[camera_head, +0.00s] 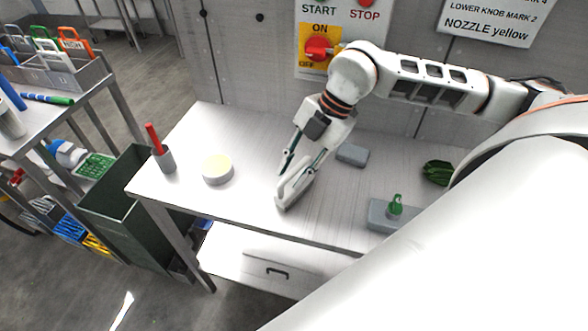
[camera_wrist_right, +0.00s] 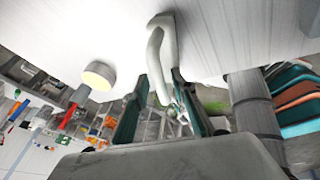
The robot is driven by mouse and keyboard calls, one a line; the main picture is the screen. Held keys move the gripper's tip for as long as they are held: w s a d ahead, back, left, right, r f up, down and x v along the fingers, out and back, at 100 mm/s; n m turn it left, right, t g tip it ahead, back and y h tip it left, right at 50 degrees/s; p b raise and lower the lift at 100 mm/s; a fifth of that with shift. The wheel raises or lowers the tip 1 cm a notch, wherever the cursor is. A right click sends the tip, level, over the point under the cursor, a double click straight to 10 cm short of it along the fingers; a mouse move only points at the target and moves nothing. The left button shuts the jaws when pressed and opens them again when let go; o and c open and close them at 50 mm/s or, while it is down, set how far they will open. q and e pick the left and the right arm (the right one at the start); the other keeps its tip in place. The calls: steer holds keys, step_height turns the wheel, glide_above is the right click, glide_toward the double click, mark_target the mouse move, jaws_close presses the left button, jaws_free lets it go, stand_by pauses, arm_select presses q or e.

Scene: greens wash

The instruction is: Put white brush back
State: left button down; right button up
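The white brush (camera_head: 293,190) lies on the light worktop near its front edge, below my right gripper. My right gripper (camera_head: 299,170) points down with its two dark green fingers spread apart. The brush's upper part reaches up toward the space between the fingertips; contact is not clear. In the right wrist view the white brush (camera_wrist_right: 157,52) runs from the worktop down between the fingers (camera_wrist_right: 158,95), with gaps visible beside it. My left gripper is not in view.
On the worktop (camera_head: 240,130) stand a grey cup (camera_head: 164,162) with a red handle, a round pale-yellow-topped tub (camera_head: 217,169), a grey block (camera_head: 352,155), a grey block with a green knob (camera_head: 394,206), and dark greens (camera_head: 437,172). A dark bin (camera_head: 125,210) stands left.

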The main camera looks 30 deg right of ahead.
steer(key=v, duration=1.2)
steer(key=shift+r+b, duration=0.15)
steer(key=shift+b, duration=0.25)
steer(key=shift+s, duration=0.1)
